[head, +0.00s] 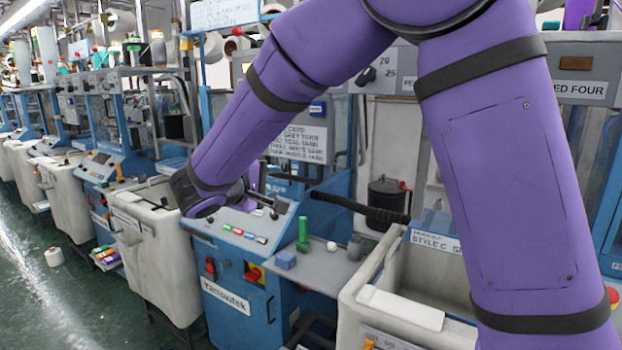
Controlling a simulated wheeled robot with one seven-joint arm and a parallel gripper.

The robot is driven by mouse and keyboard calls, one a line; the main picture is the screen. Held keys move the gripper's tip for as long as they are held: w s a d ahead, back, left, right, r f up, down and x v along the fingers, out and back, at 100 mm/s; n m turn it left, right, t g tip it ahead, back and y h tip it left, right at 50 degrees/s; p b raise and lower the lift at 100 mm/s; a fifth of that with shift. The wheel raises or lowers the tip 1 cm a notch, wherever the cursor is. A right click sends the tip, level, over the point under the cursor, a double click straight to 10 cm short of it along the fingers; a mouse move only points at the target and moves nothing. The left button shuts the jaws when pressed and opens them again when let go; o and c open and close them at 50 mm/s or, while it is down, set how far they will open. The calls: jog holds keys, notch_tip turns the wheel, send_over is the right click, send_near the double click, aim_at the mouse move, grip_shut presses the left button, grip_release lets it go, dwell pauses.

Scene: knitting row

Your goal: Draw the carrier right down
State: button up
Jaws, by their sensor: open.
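My arm comes down from the top to the blue machine in the middle. My gripper (262,190) is small, partly hidden behind my own wrist, and open just above the sloped control panel. A black bar with a thick grip (360,207) sticks out to the right of it, tilted slightly down at its right end. The gripper is left of this bar and appears apart from it. I cannot tell for sure which part is the carrier; my arm covers much of the machine's upper part.
The blue machine's panel (240,236) has coloured buttons. Pale bins (155,255) stand left and right (350,313). Green floor is open at left.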

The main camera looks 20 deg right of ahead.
aim_at(291, 178)
jog(key=x, duration=1)
jog(key=shift+w+d, duration=0.2)
jog(key=shift+d, duration=0.05)
jog(key=shift+f, duration=0.1)
grip_shut()
